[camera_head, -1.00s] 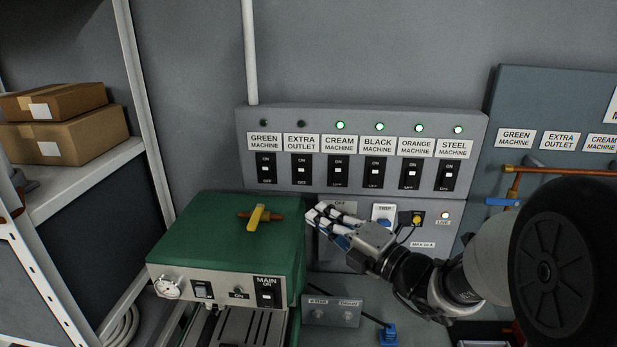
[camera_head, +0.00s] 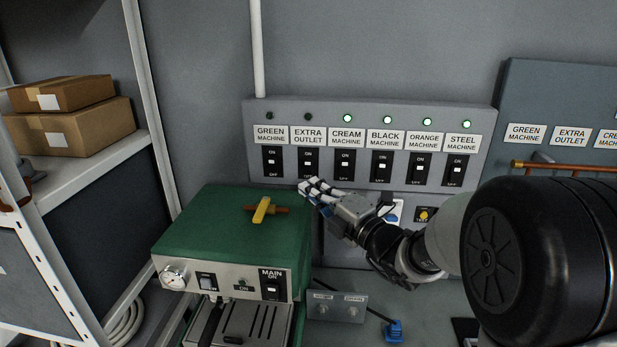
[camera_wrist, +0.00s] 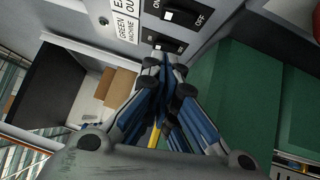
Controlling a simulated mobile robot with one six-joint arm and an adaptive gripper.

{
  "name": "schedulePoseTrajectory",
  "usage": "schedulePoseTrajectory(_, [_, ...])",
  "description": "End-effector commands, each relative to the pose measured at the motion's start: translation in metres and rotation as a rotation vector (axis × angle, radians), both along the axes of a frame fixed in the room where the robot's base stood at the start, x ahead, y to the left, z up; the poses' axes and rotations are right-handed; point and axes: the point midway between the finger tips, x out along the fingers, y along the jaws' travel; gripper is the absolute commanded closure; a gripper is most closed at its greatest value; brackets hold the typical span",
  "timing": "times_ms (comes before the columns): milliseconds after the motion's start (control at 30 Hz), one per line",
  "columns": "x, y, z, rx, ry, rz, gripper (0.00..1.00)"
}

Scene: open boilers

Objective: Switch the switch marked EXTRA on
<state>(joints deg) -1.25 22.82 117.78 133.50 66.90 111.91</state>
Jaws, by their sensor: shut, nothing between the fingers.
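The EXTRA OUTLET switch (camera_head: 308,161) is a black rocker with a white mark, second from the left on the grey wall panel (camera_head: 490,125). The lamp (camera_head: 308,116) above its label is dark. My gripper (camera_head: 309,187) is shut and empty, with its fingertips just below this switch in the head view; I cannot tell whether they touch the panel. In the wrist view the closed fingers (camera_wrist: 163,62) point at the panel, near the GREEN MACHINE switch (camera_wrist: 167,41), which they partly cover. The EXTRA switch (camera_wrist: 185,16) shows beyond it, cut by the top edge.
The green machine (camera_head: 225,225) with a yellow-handled valve (camera_head: 262,209) stands below and left of my gripper. Other switches run rightwards, with lit green lamps. A shelf with boxes (camera_head: 75,125) is at the left. A second panel (camera_head: 550,90) is at the right.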

Motion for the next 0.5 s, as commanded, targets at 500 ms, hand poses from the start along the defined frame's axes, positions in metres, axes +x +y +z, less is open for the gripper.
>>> schedulePoseTrajectory(500, [0.059, 0.017, 0.008, 0.0, 0.0, -0.001, 1.0])
